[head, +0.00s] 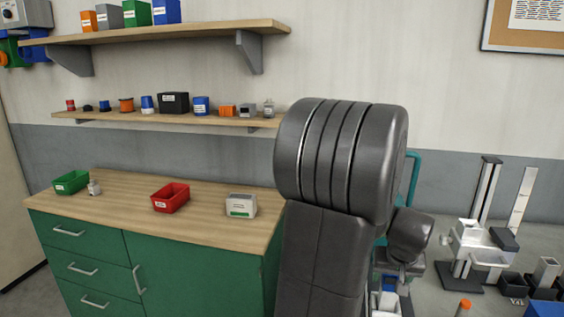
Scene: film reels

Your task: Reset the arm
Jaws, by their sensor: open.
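My own dark grey arm stands large in the middle-right of the head view, with its thick ribbed joint uppermost. A smaller dark link of it shows to the right, behind the big joint. I cannot make out my gripper or its fingers in this view. No film reel can be clearly told; a small orange spool-like item (126,105) stands on the lower wall shelf.
A green cabinet (195,260) with a wooden top bears a green bin (71,182), a red bin (170,198) and a pale labelled box (241,206). Above are a lower shelf (225,121) and an upper shelf (200,33). Grey-white equipment (478,240) stands at the right.

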